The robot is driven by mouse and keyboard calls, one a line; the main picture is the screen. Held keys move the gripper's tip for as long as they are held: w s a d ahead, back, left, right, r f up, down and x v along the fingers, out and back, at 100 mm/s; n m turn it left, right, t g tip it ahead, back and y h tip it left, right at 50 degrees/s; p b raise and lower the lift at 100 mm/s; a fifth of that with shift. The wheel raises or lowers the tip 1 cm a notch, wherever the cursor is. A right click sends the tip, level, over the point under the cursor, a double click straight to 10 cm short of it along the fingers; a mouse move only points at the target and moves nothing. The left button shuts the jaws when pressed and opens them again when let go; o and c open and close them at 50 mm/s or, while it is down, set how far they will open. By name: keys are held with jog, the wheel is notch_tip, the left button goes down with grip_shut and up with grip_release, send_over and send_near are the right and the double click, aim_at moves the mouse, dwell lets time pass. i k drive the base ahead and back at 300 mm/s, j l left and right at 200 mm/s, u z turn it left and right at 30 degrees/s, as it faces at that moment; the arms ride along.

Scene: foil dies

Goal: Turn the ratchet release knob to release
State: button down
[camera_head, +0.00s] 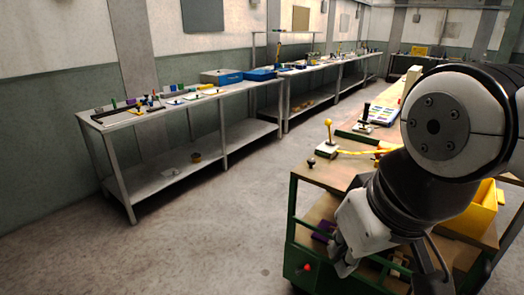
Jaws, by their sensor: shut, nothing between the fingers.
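I cannot tell for certain which part is the ratchet release knob. A small dark knob (311,162) stands on the near left corner of the green cart's wooden top. A small red knob (307,267) shows low on the cart's green frame. My gripper (343,268) points down at the cart's near side, to the right of the red knob and below the dark knob. It is shut and empty, and appears apart from both knobs. My arm hides much of the cart's right part.
A yellow-topped lever (328,125) and a black-handled lever (366,110) stand farther back. A yellow bin (477,212) is at the right, and a purple item (323,230) sits inside the cart. Benches (150,117) line the left wall. The floor (215,225) between is clear.

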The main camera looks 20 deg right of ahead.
aim_at(311, 162)
jog(key=z, duration=0.5)
jog(key=i+j, duration=0.1)
jog(key=i, duration=0.5)
jog(key=i+j+z, duration=0.1)
jog(key=i, duration=0.5)
